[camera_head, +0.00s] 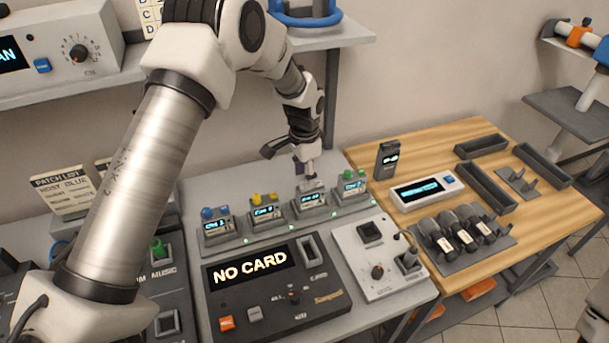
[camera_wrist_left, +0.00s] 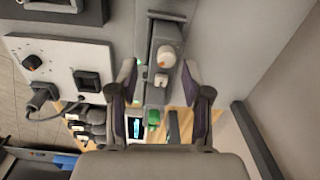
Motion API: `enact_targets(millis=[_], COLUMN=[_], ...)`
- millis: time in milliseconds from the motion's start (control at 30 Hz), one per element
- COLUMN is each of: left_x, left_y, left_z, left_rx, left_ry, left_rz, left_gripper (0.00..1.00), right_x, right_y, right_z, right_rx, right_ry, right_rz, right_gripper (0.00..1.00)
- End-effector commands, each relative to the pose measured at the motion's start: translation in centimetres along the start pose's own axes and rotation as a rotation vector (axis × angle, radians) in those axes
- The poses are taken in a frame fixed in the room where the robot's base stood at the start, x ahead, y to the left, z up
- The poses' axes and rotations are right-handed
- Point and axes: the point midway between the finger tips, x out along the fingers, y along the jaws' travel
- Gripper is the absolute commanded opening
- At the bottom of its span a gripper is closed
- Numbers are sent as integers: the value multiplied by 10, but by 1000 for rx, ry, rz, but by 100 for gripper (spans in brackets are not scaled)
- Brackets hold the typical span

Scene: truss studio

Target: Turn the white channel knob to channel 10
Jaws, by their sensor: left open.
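My left gripper (camera_head: 304,168) is just above this unit, pointing down. In the wrist view the open fingers (camera_wrist_left: 158,72) lie on either side of the knob's line; I cannot tell any contact. My right gripper is not in view.
Units with a blue knob (camera_head: 208,213), a yellow knob (camera_head: 257,198) and a green knob (camera_head: 348,174) stand close by in the same row. In front are a "NO CARD" console (camera_head: 270,310) and a white panel (camera_head: 385,265). A shelf (camera_head: 345,35) overhangs behind.

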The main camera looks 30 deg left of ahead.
Motion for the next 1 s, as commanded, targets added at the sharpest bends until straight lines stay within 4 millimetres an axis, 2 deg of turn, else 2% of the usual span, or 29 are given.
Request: enact_targets(millis=[100, 200, 400, 433, 500, 567, 1000], left_x=[18, 26, 28, 28, 27, 27, 28], left_y=[0, 0, 0, 0, 0, 0, 0], left_z=[0, 0, 0, 0, 0, 0, 0], left_rx=[0, 0, 0, 0, 0, 0, -34], left_ry=[-2, 0, 1, 1, 1, 1, -1], left_rz=[1, 0, 0, 0, 0, 0, 1], left_gripper=[49, 49, 49, 45, 20, 0, 0], right_x=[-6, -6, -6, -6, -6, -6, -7], right_y=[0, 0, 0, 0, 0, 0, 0], right_z=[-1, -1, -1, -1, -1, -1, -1], right_rx=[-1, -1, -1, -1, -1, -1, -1], right_ry=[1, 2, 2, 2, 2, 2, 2], right_rz=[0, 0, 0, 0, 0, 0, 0], right_gripper=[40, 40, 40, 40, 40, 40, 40])
